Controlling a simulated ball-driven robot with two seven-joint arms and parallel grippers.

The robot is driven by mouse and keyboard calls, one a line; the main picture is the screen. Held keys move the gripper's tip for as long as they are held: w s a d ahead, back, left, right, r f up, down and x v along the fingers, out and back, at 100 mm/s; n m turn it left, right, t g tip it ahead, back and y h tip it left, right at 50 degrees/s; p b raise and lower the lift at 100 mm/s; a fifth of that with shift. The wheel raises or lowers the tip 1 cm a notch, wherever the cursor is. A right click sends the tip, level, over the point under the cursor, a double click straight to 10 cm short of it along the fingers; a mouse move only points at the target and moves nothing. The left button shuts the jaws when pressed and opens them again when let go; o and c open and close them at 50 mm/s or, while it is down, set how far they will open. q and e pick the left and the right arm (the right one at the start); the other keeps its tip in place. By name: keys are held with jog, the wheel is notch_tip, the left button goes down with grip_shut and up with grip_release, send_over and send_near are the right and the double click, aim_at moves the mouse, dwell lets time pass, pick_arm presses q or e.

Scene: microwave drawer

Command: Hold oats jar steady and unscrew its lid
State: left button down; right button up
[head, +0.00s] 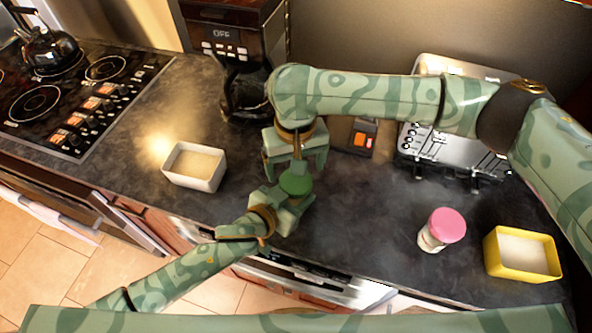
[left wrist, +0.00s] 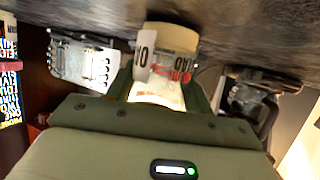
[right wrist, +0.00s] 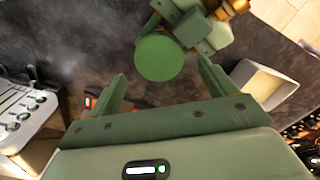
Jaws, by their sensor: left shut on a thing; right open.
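The oats jar has a round green lid (head: 295,184), seen from above near the counter's front edge. My left gripper (head: 288,204) is shut around the jar body below the lid. In the left wrist view, the pale jar body (left wrist: 160,62) with a partly legible label stands between its fingers, its picture upside down. My right gripper (head: 296,166) is open and points down over the lid. In the right wrist view, the lid (right wrist: 159,57) shows just beyond the open fingertips, roughly centred between them. I cannot tell whether the fingers touch it. The head view hides most of the jar body.
A white bin (head: 194,182) stands on the left and a yellow bin (head: 548,256) on the far right. A pink-lidded jar (head: 447,226) stands beside the yellow bin. A coffee machine (head: 230,52) and a silver toaster (head: 440,160) stand behind. The counter between jar and pink-lidded jar is clear.

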jog(key=shift+w+r, duration=0.1)
jog(key=shift+r, duration=0.1)
jog(key=w+a+r+n+t+y, duration=0.1)
jog(key=w+a+r+t+y, duration=0.55)
jog(key=w, duration=0.75)
jog(key=s+a+r+n+y, duration=0.4)
jog(key=a+r+n+y, duration=0.1)
jog(key=a+r+n, duration=0.15)
jog(key=s+a+r+n+y, duration=0.4)
jog(key=a+r+n+y, duration=0.15)
jog(key=r, duration=0.25)
jog(key=s+f+n+g, duration=0.2)
jog(key=s+n+g, duration=0.3)
jog(key=n+g, duration=0.15)
jog(key=n+h, duration=0.5)
jog(key=h, duration=1.2)
send_over(296, 181)
jog(key=f, duration=1.5)
jog(key=shift+w+a+f, duration=0.25)
jog(key=shift+w+f, duration=0.1)
jog(key=shift+f, duration=0.05)
jog(key=shift+s+d+f, duration=0.2)
jog(key=shift+d, duration=0.05)
notch_tip(296, 181, down, 8)
jog(key=shift+s+r, duration=0.1)
jog(key=shift+r, duration=0.05)
